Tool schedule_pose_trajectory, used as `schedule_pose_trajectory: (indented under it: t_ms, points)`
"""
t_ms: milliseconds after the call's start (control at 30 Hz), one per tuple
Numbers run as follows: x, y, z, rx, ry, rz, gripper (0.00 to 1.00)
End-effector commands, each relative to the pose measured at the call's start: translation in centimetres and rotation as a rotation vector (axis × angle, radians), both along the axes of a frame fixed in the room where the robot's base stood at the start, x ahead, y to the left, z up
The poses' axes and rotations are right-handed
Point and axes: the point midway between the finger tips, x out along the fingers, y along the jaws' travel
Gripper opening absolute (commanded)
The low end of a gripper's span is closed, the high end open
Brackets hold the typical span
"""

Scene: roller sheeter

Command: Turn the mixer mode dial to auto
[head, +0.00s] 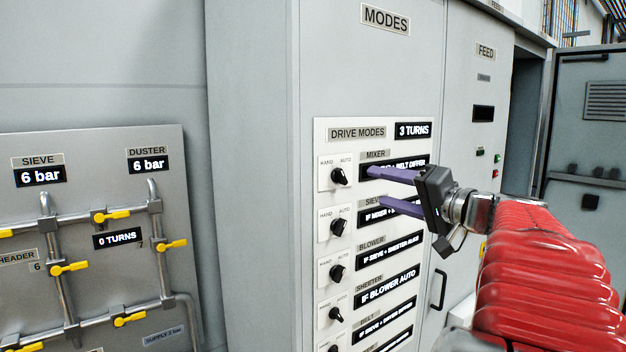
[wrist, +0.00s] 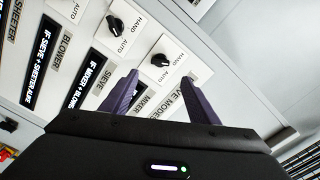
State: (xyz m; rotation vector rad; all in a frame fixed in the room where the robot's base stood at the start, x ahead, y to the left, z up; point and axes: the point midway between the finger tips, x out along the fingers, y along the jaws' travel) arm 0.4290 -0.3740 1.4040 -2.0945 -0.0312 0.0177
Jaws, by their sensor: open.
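The mixer dial (head: 338,176) is a black knob on a white plate marked HAND at left and AUTO at right, in the top row of the drive modes panel (head: 320,128). Which mark its pointer faces is too small to tell. My gripper (head: 376,187) is open, its two purple fingers apart and pointing at the panel, to the right of the dial in the head view. In the wrist view the mixer dial (wrist: 160,60) appears just beyond and between the fingertips of my gripper (wrist: 160,76). Nothing is held, and the fingers appear clear of the knob.
The sieve dial (head: 338,227) is directly below, also in the wrist view (wrist: 115,25). The blower dial (head: 337,272) and more dials follow downward. A pipe board with yellow valves (head: 70,268) stands at left. A cabinet handle (head: 438,289) is at lower right.

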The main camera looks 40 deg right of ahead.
Motion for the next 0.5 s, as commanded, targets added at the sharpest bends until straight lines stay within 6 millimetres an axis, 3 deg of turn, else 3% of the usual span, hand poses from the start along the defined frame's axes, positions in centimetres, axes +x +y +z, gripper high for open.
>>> schedule_pose_trajectory:
  t_ms: [500]
  points:
    - [7.4, 0.2, -0.1, 0.001, 0.0, 0.002, 0.55]
